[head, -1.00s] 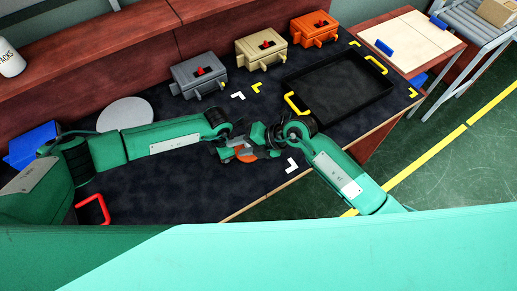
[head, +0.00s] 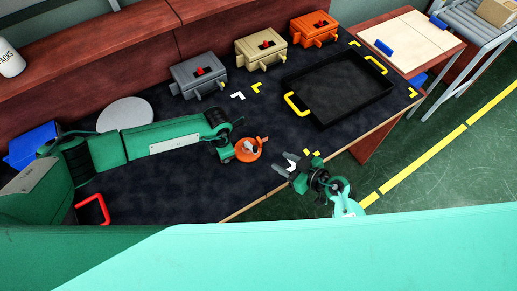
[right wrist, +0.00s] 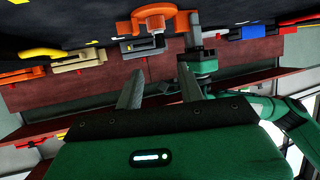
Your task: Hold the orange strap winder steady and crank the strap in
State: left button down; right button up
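The orange strap winder (head: 252,156) is a small round orange piece with a grey part in its middle, over the dark table mat in the head view. It also shows at the top of the right wrist view (right wrist: 152,22). My left gripper (head: 231,152) is at its left side and appears shut on it; the fingertips are partly hidden. My right gripper (head: 295,163) is open and empty, apart from the winder, to its lower right near the table's front edge. Its two separated fingers show in the right wrist view (right wrist: 160,88). I cannot make out a strap.
Grey (head: 198,78), tan (head: 260,50) and orange (head: 314,30) boxes stand along the back. A black tray (head: 325,122) with yellow handles is at the right. A white disc (head: 125,113) and blue bin (head: 32,146) are at the left. The mat between tray and winder is mostly clear.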

aim_at(251, 148)
jog(key=x, duration=1.1)
jog(key=shift+w+a+f, duration=0.1)
jog(key=shift+w+a, duration=0.1)
jog(key=shift+w, duration=0.05)
jog(key=shift+c, duration=0.5)
grip_shut()
